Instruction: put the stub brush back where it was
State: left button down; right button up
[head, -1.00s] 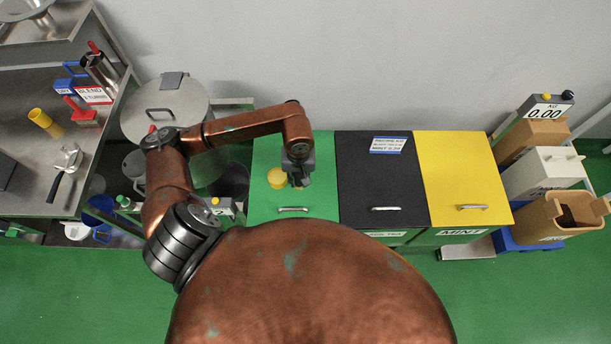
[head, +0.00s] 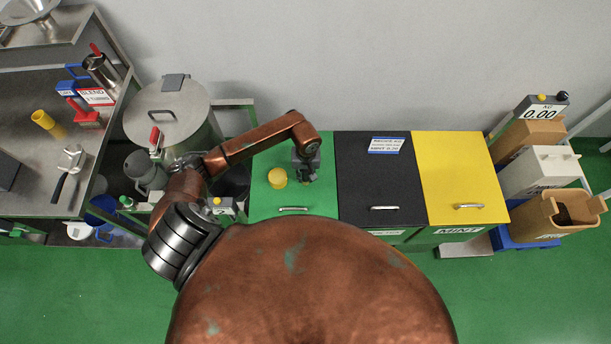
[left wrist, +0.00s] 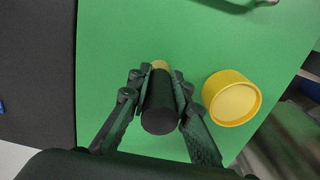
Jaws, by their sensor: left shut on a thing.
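The stub brush (left wrist: 160,105) shows in the left wrist view as a short dark cylinder with a pale yellowish tip. My left gripper (left wrist: 160,82) is shut on it, one finger on each side. In the head view my left gripper (head: 305,172) is over the green bin lid (head: 268,203), right of the yellow round tin (head: 277,178). The tin (left wrist: 232,98) stands to the right of the brush in the left wrist view, apart from it. I cannot tell whether the brush tip touches the lid. My right gripper is not in view.
A black lid (head: 375,185) with a label card and a yellow lid (head: 460,180) adjoin the green one. A large steel pot (head: 165,105) stands left. A steel bench (head: 30,190) with tools is farther left. Cartons and a scale (head: 541,108) stand at the right.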

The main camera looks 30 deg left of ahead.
pick_arm(q)
jog(key=shift+f, duration=0.15)
jog(key=c, duration=1.8)
grip_release()
jog(key=shift+o, duration=0.2)
jog(key=shift+w+r, duration=0.1)
jog(key=shift+r, duration=0.35)
notch_tip(320, 180, up, 11)
jog(key=shift+r+b, duration=0.2)
jog(key=shift+b, duration=0.75)
